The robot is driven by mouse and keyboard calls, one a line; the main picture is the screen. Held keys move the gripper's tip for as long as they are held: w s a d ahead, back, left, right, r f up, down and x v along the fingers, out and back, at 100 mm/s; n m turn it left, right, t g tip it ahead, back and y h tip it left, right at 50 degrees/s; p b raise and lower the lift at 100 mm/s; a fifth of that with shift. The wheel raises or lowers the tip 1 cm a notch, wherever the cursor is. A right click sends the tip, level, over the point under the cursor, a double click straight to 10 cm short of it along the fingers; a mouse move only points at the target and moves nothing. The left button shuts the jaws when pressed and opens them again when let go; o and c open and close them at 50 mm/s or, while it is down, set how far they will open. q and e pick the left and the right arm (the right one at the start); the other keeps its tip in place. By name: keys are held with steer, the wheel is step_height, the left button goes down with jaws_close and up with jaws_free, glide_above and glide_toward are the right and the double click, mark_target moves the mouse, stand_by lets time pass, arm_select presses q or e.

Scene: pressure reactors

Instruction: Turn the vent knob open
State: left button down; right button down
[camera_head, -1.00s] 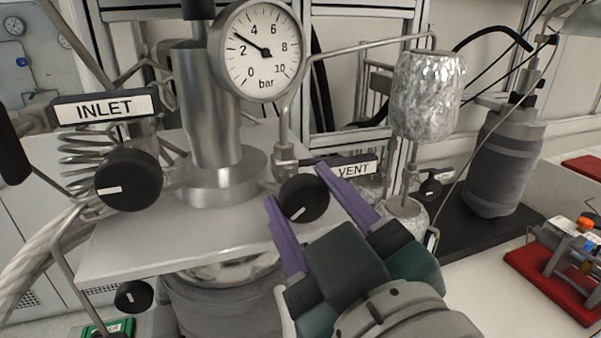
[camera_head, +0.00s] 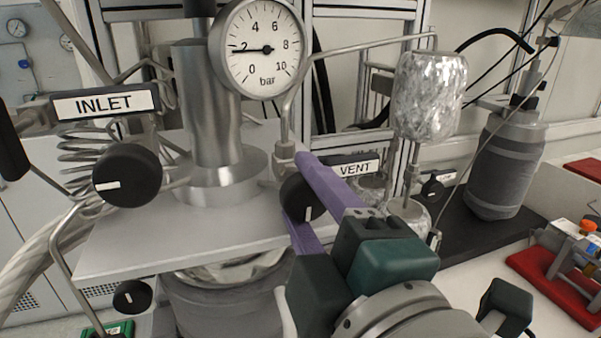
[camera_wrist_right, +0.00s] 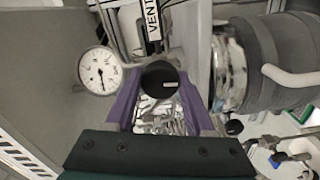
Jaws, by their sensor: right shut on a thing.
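The vent knob (camera_head: 300,198) is a round black knob with a white mark, just below the VENT label (camera_head: 354,168). My right gripper (camera_head: 296,186) has its two purple fingers on either side of the knob, shut on it. The fingers hide part of the knob in the head view. In the right wrist view the knob (camera_wrist_right: 160,77) sits between the fingertips, its white mark facing the camera. The pressure gauge (camera_head: 265,75) reads about 2 bar. My left gripper is not in view.
The black inlet knob (camera_head: 127,175) stands left under the INLET label (camera_head: 105,103). A metal plate (camera_head: 150,245) lies under the reactor column (camera_head: 212,110).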

steer(key=shift+n, duration=0.6)
steer(key=shift+c, duration=1.3)
jaws_free()
steer(key=shift+s, duration=0.15)
steer(key=shift+s+d+f, duration=0.1)
steer(key=shift+s+d, duration=0.1)
steer(key=shift+s, duration=0.1)
steer(key=b+v, duration=0.4)
steer(key=v, duration=0.5)
